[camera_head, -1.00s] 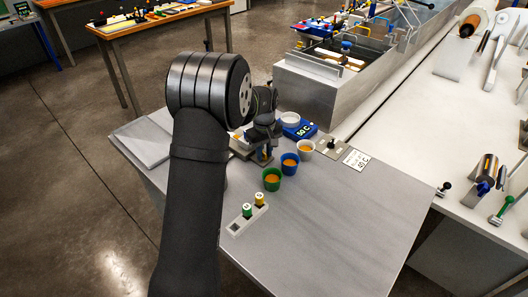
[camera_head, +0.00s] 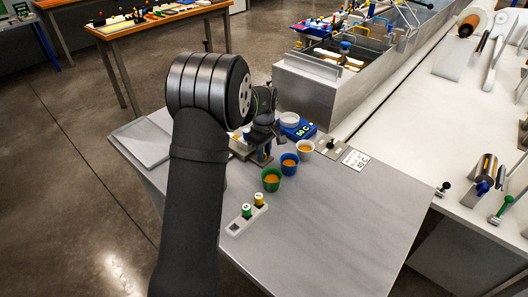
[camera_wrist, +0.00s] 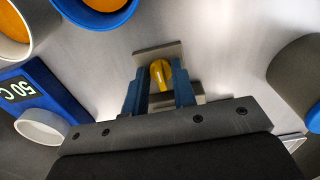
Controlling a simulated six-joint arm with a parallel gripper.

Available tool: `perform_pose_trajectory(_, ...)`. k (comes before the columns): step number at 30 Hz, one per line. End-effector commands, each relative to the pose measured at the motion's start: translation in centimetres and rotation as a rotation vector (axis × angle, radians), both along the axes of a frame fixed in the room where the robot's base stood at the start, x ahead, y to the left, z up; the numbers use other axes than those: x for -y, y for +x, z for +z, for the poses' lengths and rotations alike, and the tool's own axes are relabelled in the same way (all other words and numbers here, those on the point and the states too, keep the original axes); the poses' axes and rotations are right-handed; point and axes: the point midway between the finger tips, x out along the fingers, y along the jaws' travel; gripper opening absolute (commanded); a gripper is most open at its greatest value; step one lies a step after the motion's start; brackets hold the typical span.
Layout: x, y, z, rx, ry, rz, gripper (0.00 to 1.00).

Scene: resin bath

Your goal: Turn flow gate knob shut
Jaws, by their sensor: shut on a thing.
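The flow gate knob is yellow with a pale line on it, and it sits on a small grey-brown plate (camera_wrist: 158,54) in the wrist view. My gripper (camera_wrist: 159,80) has its two blue fingers closed around the yellow knob (camera_wrist: 160,73), one on each side. The pale line points roughly along the fingers. In the head view my gripper (camera_head: 262,156) is low over the grey table, and the knob between its fingers is hidden or too small to make out.
Green (camera_head: 271,186), blue (camera_head: 289,170) and white (camera_head: 306,154) cups with amber contents stand right beside my gripper. A blue device marked 50 C (camera_head: 303,132) bears a white dish (camera_head: 289,119). A slotted block (camera_head: 237,228) holds two vials. The table's front right is clear.

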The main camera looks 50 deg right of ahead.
Motion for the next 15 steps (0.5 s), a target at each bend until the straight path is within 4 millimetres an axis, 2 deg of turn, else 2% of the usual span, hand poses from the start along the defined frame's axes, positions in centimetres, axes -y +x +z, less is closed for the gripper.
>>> perform_pose_trajectory(2,0.1,0.13,0.18,0.003,-0.005,0.001,0.02)
perform_pose_trajectory(3,0.1,0.13,0.18,0.003,-0.005,0.001,0.28)
perform_pose_trajectory(11,0.04,0.06,0.1,0.001,-0.002,0.0,0.3)
perform_pose_trajectory(15,0.08,0.07,0.82,0.002,-0.004,0.0,0.3)
